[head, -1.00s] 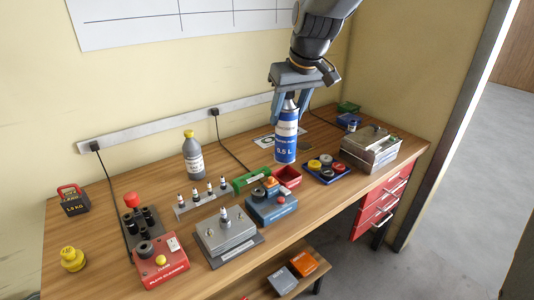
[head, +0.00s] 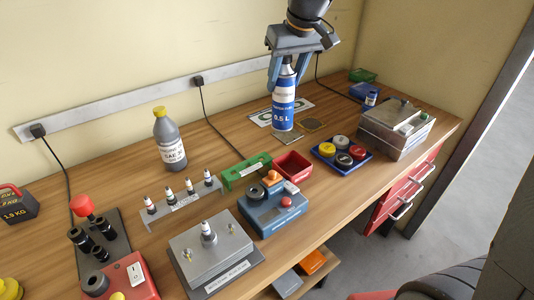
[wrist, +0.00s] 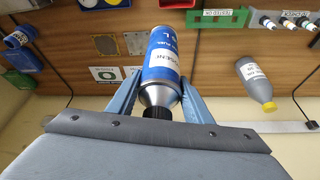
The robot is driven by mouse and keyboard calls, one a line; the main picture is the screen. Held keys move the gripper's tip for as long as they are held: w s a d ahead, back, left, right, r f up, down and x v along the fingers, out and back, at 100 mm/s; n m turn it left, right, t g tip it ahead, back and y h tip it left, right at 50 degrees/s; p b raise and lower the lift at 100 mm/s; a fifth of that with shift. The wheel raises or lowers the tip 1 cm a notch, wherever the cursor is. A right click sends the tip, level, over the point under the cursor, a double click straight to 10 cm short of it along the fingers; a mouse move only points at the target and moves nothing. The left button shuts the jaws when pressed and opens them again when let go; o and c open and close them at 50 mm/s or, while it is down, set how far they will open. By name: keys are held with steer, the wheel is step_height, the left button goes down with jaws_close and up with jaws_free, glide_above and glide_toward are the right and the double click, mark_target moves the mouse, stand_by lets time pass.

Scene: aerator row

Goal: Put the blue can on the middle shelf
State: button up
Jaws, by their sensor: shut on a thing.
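The blue can (head: 284,110) has a white band and "0.5 L" on its side. It is upright between the fingers of my gripper (head: 286,80), which is shut on its upper part. In the head view its base shows over the back of the bench, near a white card; I cannot tell whether it clears the surface. In the wrist view the can (wrist: 162,62) lies between the two blue fingers (wrist: 160,97), dark cap towards the wrist. A low wooden shelf (head: 331,262) shows under the bench; I cannot tell whether it is the middle shelf.
The red tray (head: 293,166), blue tray of coloured caps (head: 342,170) and metal box (head: 396,138) stand near the can. A grey bottle (head: 169,142) is to the left. Grey (head: 287,283) and orange (head: 312,261) boxes occupy the low shelf. Red drawers (head: 400,190) are at right.

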mark_target(282, 115)
steer(key=shift+x, duration=0.85)
step_height(282, 115, down, 9)
steer(key=shift+w+d+f+p, duration=0.1)
steer(key=shift+w+f+p, duration=0.1)
steer(key=shift+p, duration=0.6)
steer(key=shift+f, duration=0.1)
steer(key=o, duration=1.5)
steer(key=shift+s, duration=0.1)
steer(key=shift+c, duration=0.2)
